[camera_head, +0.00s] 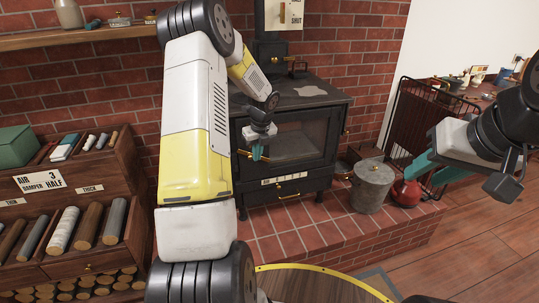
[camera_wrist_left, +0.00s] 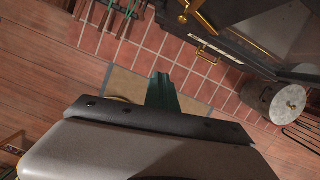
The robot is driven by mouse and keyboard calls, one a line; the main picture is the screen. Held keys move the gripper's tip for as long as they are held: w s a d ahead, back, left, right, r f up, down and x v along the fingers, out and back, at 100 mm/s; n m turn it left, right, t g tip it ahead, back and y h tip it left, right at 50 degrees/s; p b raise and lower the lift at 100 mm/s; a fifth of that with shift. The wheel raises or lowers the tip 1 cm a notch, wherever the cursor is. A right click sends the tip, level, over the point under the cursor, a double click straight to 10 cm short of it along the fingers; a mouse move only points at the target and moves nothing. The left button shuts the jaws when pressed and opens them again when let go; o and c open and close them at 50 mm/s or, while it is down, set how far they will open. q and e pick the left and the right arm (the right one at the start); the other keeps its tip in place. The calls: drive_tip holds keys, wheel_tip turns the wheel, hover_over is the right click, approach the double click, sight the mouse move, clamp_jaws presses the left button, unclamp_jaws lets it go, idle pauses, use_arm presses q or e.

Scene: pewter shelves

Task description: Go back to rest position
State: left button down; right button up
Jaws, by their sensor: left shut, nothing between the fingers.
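My left gripper (camera_head: 257,155) hangs in front of the black stove (camera_head: 290,130), with its teal fingers pointing down. It is shut and empty. In the left wrist view its teal fingers (camera_wrist_left: 161,92) are together over the brick hearth and floor. My right gripper (camera_head: 420,176) is at the right, in front of the metal rack. Its two teal fingers point left and stand apart, with nothing between them. My left arm is raised across the middle of the head view and hides part of the brick wall and the stove's left side.
A grey lidded bucket (camera_head: 371,187) and a red kettle (camera_head: 406,192) stand on the brick hearth (camera_head: 315,236). A wooden shelf unit (camera_head: 75,178) with logs is at the left. A black rack (camera_head: 425,125) is behind my right gripper.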

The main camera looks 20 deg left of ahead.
use_arm(q)
drive_tip(key=s+d+r+n+t, duration=0.1)
drive_tip(key=s+d+r+n, duration=0.3)
drive_tip(key=s+r+n, duration=0.45)
drive_tip(key=s+d+r+n+t, duration=0.1)
drive_tip(key=s+d+r+n, duration=0.3)
drive_tip(key=r, duration=0.8)
drive_tip(key=s+d+r+n+t+h, duration=0.1)
drive_tip(key=s+d+r+n+h, duration=0.1)
drive_tip(key=s+n, duration=0.5)
drive_tip(key=s+d+r+n+t+h, duration=0.1)
drive_tip(key=s+d+n, duration=0.4)
drive_tip(key=s, duration=0.8)
drive_tip(key=shift+r+n+h, duration=0.6)
drive_tip(key=shift+r+n, duration=0.1)
drive_tip(key=shift+n, duration=0.15)
